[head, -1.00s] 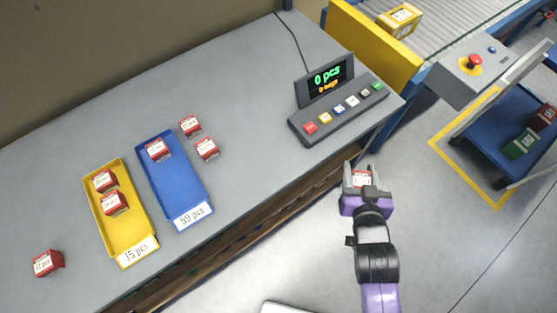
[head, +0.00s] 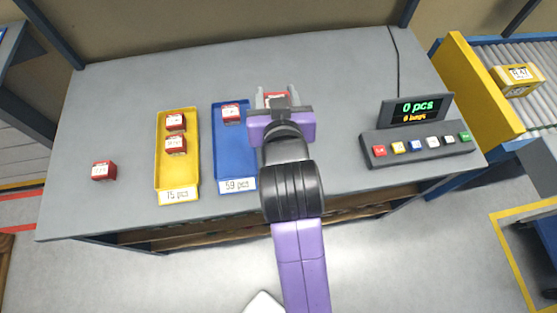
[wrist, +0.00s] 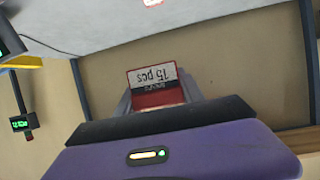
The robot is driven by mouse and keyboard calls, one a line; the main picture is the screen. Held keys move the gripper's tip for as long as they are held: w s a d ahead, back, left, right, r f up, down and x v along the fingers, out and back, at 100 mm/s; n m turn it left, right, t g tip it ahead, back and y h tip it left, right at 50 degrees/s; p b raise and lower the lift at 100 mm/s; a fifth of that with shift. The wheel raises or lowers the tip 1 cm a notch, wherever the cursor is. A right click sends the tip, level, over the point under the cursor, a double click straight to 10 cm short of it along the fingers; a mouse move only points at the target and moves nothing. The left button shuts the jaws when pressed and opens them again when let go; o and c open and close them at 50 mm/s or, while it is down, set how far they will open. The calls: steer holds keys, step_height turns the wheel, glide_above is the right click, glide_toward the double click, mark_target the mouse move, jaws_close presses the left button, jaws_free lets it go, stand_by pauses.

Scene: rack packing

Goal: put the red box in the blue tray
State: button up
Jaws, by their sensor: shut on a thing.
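My gripper (head: 276,98) is shut on a red box with a white label, seen in the wrist view (wrist: 158,98), where the label reads "15 pcs" upside down. The gripper is over the table, just right of the blue tray (head: 236,158). The blue tray has a "59 pcs" label at its near end and one red box (head: 230,113) toward its far end; its near part is empty. The two loose red boxes seen earlier right of the blue tray are not clearly visible behind my gripper and arm.
A yellow tray (head: 177,182) labelled "15 pcs" holds two red boxes (head: 175,144). Another red box (head: 103,170) lies on the table at left. A button panel (head: 420,143) with a display stands at right. The table behind the trays is clear.

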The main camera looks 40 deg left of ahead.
steer(key=shift+s+d+f, duration=0.15)
steer(key=shift+s+f, duration=0.05)
steer(key=shift+f, duration=0.3)
steer(key=shift+s+d+f, duration=0.1)
steer(key=shift+s+f, duration=0.1)
steer(key=shift+f, duration=0.25)
step_height(320, 180, down, 20)
steer(key=shift+r+p, duration=0.25)
steer(key=shift+p, duration=0.1)
steer(key=shift+f, duration=0.1)
steer(key=shift+f, duration=0.15)
steer(key=o, duration=1.4)
steer(key=shift+o, duration=0.2)
